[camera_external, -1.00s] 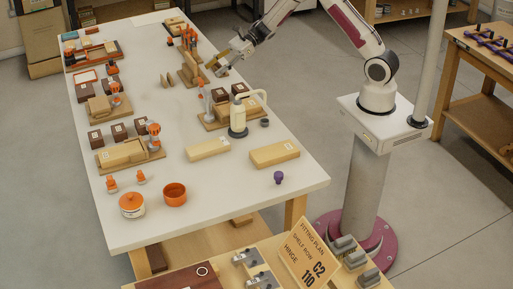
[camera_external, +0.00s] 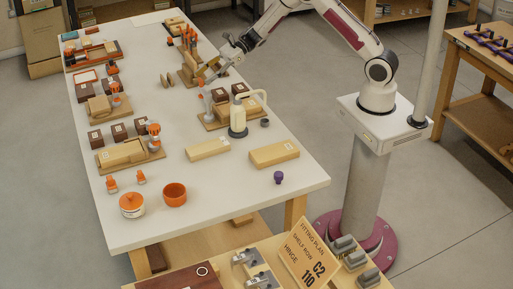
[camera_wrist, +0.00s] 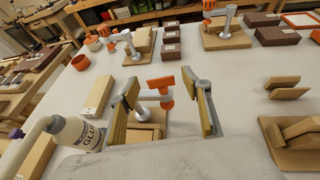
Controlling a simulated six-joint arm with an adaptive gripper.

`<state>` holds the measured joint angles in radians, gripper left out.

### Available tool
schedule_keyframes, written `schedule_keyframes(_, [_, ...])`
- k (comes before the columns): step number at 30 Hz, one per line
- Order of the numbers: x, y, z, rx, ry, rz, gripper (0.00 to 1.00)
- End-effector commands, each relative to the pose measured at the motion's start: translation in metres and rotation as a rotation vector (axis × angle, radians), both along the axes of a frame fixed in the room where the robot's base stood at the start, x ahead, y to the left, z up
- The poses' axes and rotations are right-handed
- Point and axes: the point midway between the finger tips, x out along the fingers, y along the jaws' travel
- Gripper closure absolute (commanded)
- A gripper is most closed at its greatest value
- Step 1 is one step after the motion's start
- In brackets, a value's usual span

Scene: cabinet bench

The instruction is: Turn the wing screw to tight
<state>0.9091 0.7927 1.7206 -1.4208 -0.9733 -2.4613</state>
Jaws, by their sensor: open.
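An orange wing screw (camera_wrist: 163,83) shows in the wrist view between my finger pads, on a grey clamp with other orange parts. The clamp stands at a wooden base (camera_external: 222,121) on the bench, seen in the external view. My gripper (camera_wrist: 165,104) is open, with one tan-padded finger on each side of the wing screw. I cannot tell whether either pad touches it. The screw's tightness cannot be read from the frames.
A glue bottle (camera_wrist: 78,131) with a curved pale spout stands close to the left of my gripper. Dark blocks (camera_wrist: 171,48) and another clamp on a wooden base (camera_wrist: 228,41) lie beyond. Tan wooden pieces (camera_wrist: 287,88) lie to the right.

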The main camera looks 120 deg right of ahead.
Motion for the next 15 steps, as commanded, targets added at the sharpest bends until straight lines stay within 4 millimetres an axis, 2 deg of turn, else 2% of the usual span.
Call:
schedule_keyframes(6, [0.019, 0.004, -0.008, 0.000, 0.000, 0.001, 0.51])
schedule_keyframes(15, [0.025, 0.005, -0.010, 0.000, 0.000, 0.000, 0.51])
